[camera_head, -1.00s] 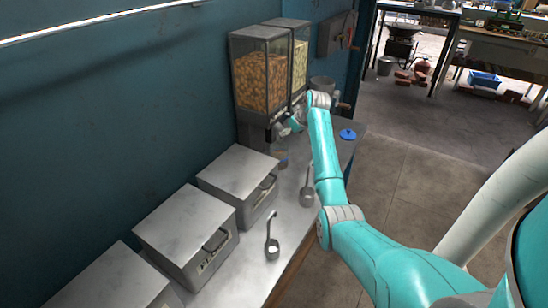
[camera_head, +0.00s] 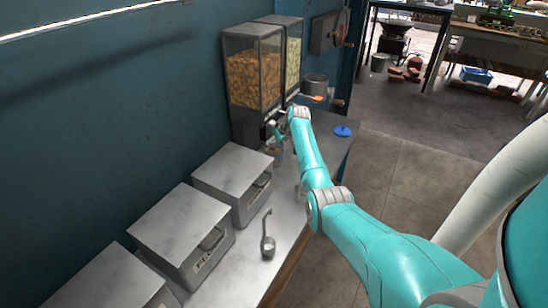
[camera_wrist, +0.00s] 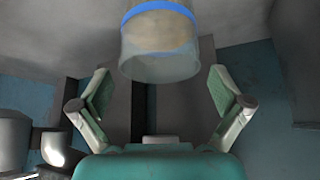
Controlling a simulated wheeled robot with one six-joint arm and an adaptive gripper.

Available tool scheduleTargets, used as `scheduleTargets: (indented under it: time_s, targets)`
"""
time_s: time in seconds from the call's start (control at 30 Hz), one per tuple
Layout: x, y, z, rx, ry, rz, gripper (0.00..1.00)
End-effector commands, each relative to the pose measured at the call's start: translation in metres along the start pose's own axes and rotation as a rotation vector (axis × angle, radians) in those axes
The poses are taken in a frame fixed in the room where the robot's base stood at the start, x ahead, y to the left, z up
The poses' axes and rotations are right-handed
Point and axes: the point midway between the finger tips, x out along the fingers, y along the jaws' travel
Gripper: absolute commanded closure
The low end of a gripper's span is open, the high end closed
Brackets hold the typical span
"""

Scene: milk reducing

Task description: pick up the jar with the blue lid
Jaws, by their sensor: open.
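A clear jar (camera_wrist: 160,58) with a blue band (camera_wrist: 160,12) and pale contents shows at the top middle of the wrist view. Its upper end is cut off by the frame. My gripper (camera_wrist: 159,74) is open, with one finger on each side of the jar's lower outline and a visible gap to both. In the head view my gripper (camera_head: 274,134) is small, below the front of the dispensers. A small jar-like shape (camera_head: 278,157) shows just under it, partly hidden.
Two food dispensers (camera_head: 252,80) stand against the wall behind my gripper. Several metal boxes (camera_head: 180,225) line the counter (camera_head: 232,275) toward the front. A ladle (camera_head: 268,246) stands on the counter; another is mostly hidden by my arm. A metal pot (camera_head: 314,85) is at the back.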

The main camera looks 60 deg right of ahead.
Motion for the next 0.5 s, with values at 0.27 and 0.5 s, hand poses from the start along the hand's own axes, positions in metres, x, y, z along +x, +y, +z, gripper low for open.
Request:
scheduleTargets:
  time_s: [0.27,0.5]
  targets:
    - [0.006,0.0,-0.0001,0.0,0.001,0.001,0.0]
    - [0.0058,0.0001,0.0001,0.0,0.0,0.001,0.38]
